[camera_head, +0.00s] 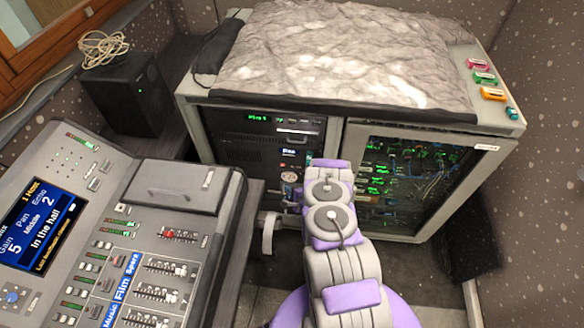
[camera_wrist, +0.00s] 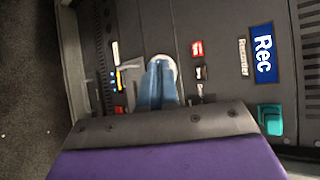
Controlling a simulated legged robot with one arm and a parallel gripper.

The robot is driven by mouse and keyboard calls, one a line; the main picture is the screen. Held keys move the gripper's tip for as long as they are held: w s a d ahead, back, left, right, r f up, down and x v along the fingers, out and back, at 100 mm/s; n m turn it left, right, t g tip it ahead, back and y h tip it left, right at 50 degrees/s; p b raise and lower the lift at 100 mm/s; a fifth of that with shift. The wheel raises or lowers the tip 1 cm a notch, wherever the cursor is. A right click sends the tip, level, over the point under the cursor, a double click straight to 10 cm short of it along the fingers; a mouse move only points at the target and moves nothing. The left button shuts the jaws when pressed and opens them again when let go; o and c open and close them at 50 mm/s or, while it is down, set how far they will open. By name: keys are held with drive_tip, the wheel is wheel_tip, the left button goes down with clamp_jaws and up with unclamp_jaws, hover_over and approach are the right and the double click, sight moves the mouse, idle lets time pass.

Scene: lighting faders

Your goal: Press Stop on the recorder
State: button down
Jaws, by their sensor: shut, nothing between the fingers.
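The recorder panel (camera_wrist: 222,75) fills much of the wrist view, turned sideways, with a blue "Rec" screen (camera_wrist: 263,53) and a "Recorder" label beside it. A red button (camera_wrist: 197,48) and a small dark control (camera_wrist: 201,73) with a white mark sit near the screen. I cannot read which is Stop. My gripper (camera_wrist: 160,64) has its blue fingers shut and empty, over a pale round part (camera_wrist: 174,66), left of those controls. Contact cannot be told. In the head view the recorder's screen (camera_head: 292,152) shows small in the rack; my arm hides part of the panel.
The rack cabinet (camera_head: 335,150) has a glass door on its right side and a grey rumpled cover (camera_head: 345,55) on top. A mixing console (camera_head: 110,235) stands at the left.

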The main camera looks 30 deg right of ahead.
drive_tip(key=b, duration=0.3)
approach(287, 167)
wheel_tip(287, 167, down, 3)
drive_tip(key=w+a, duration=0.2)
drive_tip(key=shift+w+d+r+b, duration=0.4)
drive_tip(key=shift+w+b, duration=0.1)
drive_tip(key=shift+b, duration=0.25)
idle(1.4)
drive_tip(key=shift+w+d+b, duration=0.2)
drive_tip(key=shift+w+b, duration=0.1)
drive_tip(key=shift+w+d+r, duration=0.1)
drive_tip(key=shift+w+d, duration=0.1)
drive_tip(key=shift+w, duration=0.1)
idle(0.6)
drive_tip(key=shift+s+a, duration=0.1)
drive_tip(key=shift+s, duration=0.05)
drive_tip(key=shift+s+a, duration=0.35)
drive_tip(key=shift+s, duration=0.15)
idle(0.3)
